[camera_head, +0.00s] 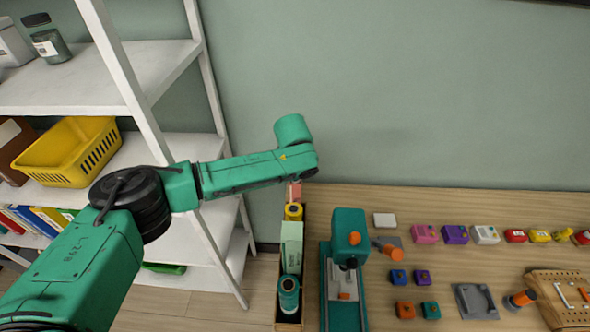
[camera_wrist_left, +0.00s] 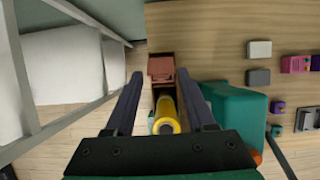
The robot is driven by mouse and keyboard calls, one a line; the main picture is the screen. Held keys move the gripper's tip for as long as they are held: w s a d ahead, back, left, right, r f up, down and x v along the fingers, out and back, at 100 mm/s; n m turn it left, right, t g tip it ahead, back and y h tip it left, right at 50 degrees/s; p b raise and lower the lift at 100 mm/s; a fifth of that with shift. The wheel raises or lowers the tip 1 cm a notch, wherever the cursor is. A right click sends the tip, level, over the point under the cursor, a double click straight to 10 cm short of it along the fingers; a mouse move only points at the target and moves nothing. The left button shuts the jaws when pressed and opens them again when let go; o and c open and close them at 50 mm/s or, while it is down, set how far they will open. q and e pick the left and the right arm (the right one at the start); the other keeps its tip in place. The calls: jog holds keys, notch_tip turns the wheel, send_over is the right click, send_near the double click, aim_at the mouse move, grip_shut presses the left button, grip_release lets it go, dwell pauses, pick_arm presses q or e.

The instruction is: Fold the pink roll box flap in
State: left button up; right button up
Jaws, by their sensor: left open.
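The pink roll box (camera_head: 294,192) shows as a small pink patch at the far end of a narrow wooden bin, partly hidden by my left arm. In the left wrist view the reddish-pink box (camera_wrist_left: 161,67) lies ahead, between and slightly beyond my fingertips. I cannot clearly tell its flap from its body, or how far the flap stands open. My left gripper (camera_wrist_left: 160,76) is open and empty, its two dark fingers on either side of the bin's line. In the head view the fingers are hidden behind my wrist. My right gripper is not in view.
The bin (camera_head: 307,225) also holds a yellow roll (camera_head: 293,211), a pale green box (camera_head: 291,247) and a teal roll (camera_head: 289,294). A teal machine (camera_head: 349,238) stands right beside it. A white shelf (camera_head: 203,60) is at left; small coloured blocks lie on the table.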

pick_arm(q)
jog(key=shift+s, duration=0.1)
jog(key=c, duration=0.6)
grip_shut()
jog(key=shift+f, duration=0.2)
jog(key=t+b, duration=0.1)
jog(key=t, duration=0.1)
jog(key=s+f+t+b, duration=0.1)
jog(key=t, duration=0.1)
jog(key=shift+s+f, duration=0.1)
jog(key=shift+s, duration=0.05)
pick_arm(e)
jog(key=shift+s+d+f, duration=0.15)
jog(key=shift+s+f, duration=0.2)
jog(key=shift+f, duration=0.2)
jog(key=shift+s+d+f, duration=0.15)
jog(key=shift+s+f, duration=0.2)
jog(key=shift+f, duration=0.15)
pick_arm(q)
jog(key=shift+d, duration=0.1)
jog(key=o, duration=0.6)
grip_release()
